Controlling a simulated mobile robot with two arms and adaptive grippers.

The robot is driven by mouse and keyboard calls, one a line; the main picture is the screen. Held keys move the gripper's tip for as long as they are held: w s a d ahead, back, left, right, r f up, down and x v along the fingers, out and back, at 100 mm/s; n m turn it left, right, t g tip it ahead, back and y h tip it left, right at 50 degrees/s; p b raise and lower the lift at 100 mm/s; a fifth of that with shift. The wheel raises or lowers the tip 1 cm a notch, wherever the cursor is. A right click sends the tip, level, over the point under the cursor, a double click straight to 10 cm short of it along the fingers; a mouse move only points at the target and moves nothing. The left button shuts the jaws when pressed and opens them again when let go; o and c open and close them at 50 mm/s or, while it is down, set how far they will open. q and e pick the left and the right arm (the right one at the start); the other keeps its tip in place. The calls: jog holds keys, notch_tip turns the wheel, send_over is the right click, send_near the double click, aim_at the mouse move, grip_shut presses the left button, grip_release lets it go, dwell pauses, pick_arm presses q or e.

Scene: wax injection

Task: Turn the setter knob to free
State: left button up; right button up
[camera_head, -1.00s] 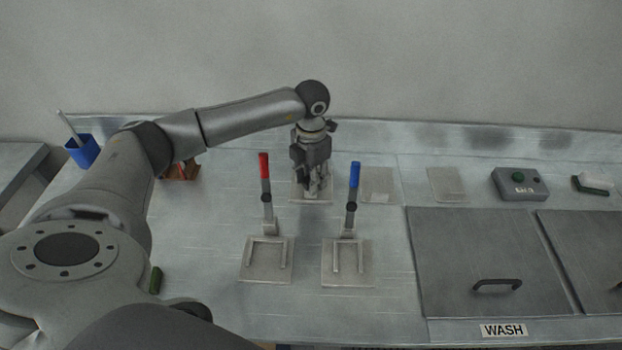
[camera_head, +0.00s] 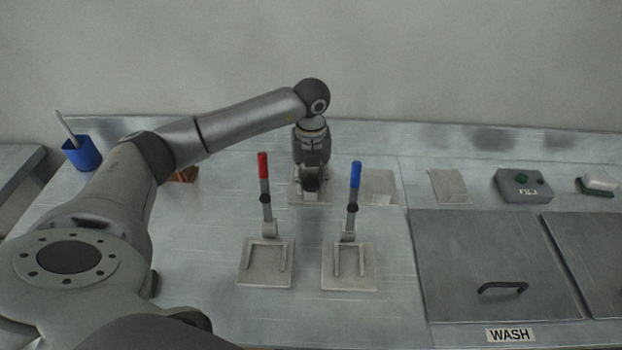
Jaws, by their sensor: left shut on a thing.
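My left gripper (camera_head: 311,186) points down at the back of the bench, over a pale square plate (camera_head: 296,199) between and behind the two levers. It is shut on a small dark knob-like part on that plate, which I take to be the setter knob. The fingers hide most of the knob, so its pointer and any markings cannot be read. My right gripper does not show.
A red-handled lever (camera_head: 263,167) and a blue-handled lever (camera_head: 355,176) stand upright just in front of my gripper. A blue cup (camera_head: 82,154) is at the left.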

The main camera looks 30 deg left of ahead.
aim_at(311, 181)
pick_arm(q)
jog(key=shift+w+r+n, duration=0.1)
jog(key=shift+n, duration=1.4)
jog(key=o, duration=1.1)
jog(key=shift+c, duration=0.2)
notch_tip(311, 181, up, 12)
